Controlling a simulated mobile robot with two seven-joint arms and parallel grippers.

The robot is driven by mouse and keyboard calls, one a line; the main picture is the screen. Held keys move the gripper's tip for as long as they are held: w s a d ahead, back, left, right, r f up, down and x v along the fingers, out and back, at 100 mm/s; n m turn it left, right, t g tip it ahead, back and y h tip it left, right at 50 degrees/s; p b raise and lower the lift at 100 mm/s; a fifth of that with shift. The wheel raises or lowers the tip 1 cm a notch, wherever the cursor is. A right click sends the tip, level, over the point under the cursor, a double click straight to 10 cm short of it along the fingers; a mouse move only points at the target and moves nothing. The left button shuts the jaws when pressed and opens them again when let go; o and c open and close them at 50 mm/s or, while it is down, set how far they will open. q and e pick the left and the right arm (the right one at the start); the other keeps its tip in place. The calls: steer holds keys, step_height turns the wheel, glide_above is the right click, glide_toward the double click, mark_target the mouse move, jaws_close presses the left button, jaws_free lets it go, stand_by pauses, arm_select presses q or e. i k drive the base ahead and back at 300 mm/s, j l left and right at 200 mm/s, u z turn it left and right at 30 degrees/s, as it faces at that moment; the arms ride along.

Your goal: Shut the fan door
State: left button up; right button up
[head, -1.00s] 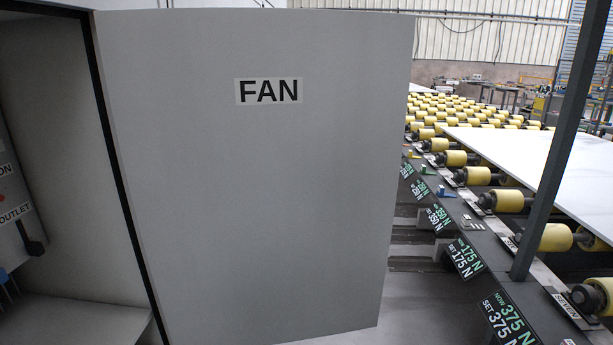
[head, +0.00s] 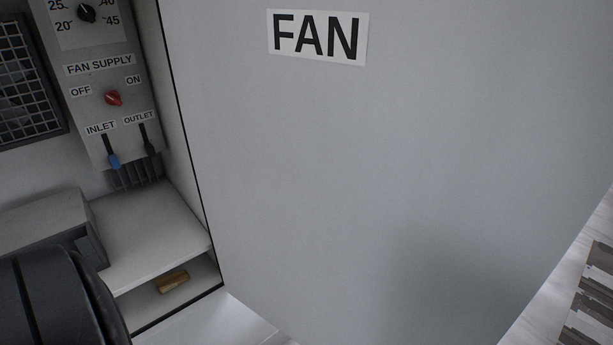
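The fan door (head: 330,180) is a large light grey panel with a "FAN" label (head: 317,37) near its top. It stands open and fills the middle and right of the head view. Its left edge meets the dark-edged frame of the cabinet, whose inside shows at the left. A black rounded part of mine (head: 55,300) shows at the lower left, in front of the cabinet. Neither gripper's fingers can be seen.
A small brown block (head: 172,282) lies low inside. Pale floor shows at the lower right.

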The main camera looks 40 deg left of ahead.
mark_target(367, 171)
steer(key=i+l+u, duration=0.15)
steer(key=u, duration=0.3)
steer(key=i+l+u, duration=0.1)
steer(key=l+u, duration=0.3)
steer(key=i+l+u, duration=0.1)
steer(key=u, duration=0.35)
steer(key=l+u, duration=0.4)
